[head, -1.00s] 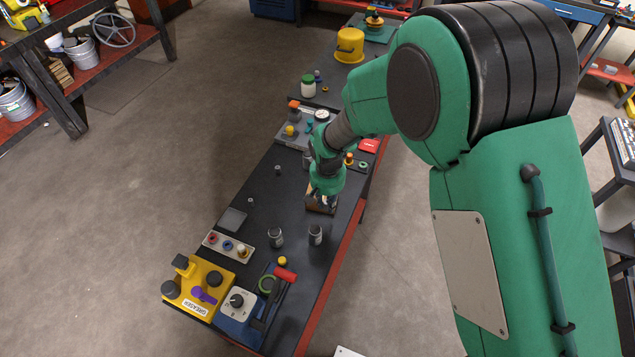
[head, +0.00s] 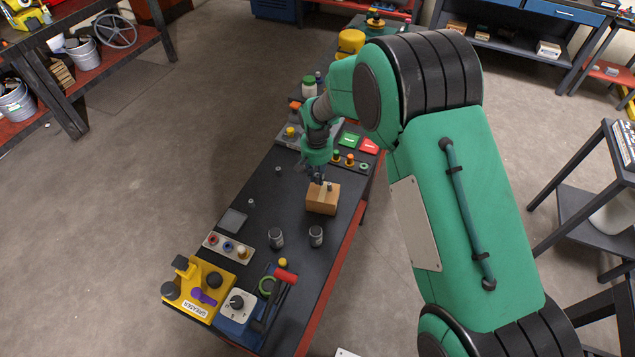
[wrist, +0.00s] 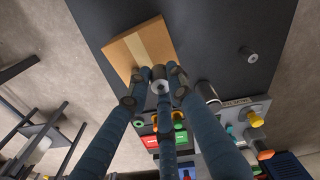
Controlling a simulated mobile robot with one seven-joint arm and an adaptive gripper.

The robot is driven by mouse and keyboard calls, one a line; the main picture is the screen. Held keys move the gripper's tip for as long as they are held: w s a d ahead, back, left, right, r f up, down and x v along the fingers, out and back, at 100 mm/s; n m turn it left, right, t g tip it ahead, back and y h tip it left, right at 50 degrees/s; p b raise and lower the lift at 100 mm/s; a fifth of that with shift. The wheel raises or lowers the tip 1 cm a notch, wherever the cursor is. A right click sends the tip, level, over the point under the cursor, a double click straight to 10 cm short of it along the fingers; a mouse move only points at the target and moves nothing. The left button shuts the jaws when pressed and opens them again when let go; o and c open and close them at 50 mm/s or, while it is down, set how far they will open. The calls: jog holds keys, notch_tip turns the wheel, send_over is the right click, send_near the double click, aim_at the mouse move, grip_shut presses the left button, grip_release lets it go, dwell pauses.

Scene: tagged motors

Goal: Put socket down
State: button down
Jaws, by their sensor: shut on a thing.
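A small grey metal socket (wrist: 159,78) is between the fingertips of my gripper (wrist: 157,80) in the wrist view. My gripper is shut on it. In the head view my gripper (head: 320,178) is at the far edge of a cardboard box (head: 321,203), with the socket (head: 328,186) just showing at its tips. The box also shows in the wrist view (wrist: 128,55), right beside the socket. I cannot tell whether the socket touches the box.
A small grey cylinder (head: 278,170) stands on the dark bench left of the box. Two grey cans (head: 276,238) (head: 316,236) stand in front. Green (head: 349,139) and red (head: 369,146) pads lie behind. The bench left of the box is mostly clear.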

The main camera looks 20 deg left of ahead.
aim_at(317, 182)
jog(key=shift+f, duration=1.75)
jog(key=shift+f, duration=0.1)
jog(key=c, duration=1.6)
grip_release()
jog(key=shift+o, duration=0.2)
jog(key=r, duration=0.8)
jog(key=s+r, duration=0.1)
jog(key=r, duration=0.3)
jog(key=shift+d+r+p, duration=0.1)
jog(key=shift+p, duration=0.2)
